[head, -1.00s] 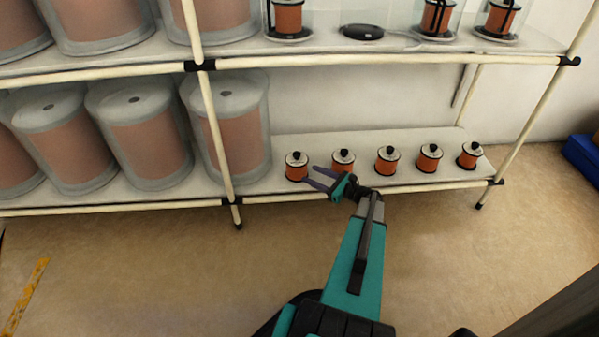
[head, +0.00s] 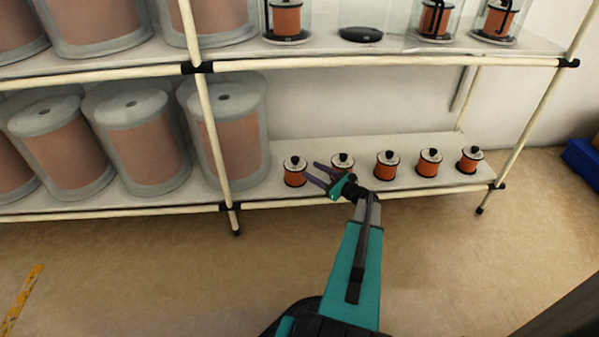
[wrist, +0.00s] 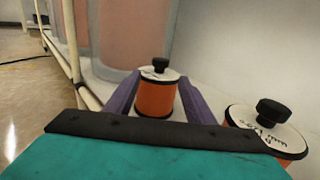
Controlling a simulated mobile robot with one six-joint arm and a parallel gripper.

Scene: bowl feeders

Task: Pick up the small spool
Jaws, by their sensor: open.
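Several small orange spools with white tops and black knobs stand upright in a row on the lower shelf (head: 400,183). The leftmost small spool (head: 295,172) is just beyond my gripper (head: 313,173), whose purple fingers are open and point left toward it. In the wrist view this small spool (wrist: 156,97) shows between the two spread fingers of my gripper (wrist: 160,95); I cannot tell how deep it sits between them. The second spool (head: 340,161) is partly hidden behind the fingers; a spool (wrist: 268,128) also shows close at the right in the wrist view.
Large wrapped spools (head: 232,130) fill the left of the lower shelf, close to the leftmost small spool. A shelf post (head: 208,120) stands left of it. The upper shelf (head: 400,46) overhangs with caged spools (head: 287,18). The floor (head: 150,270) in front is clear.

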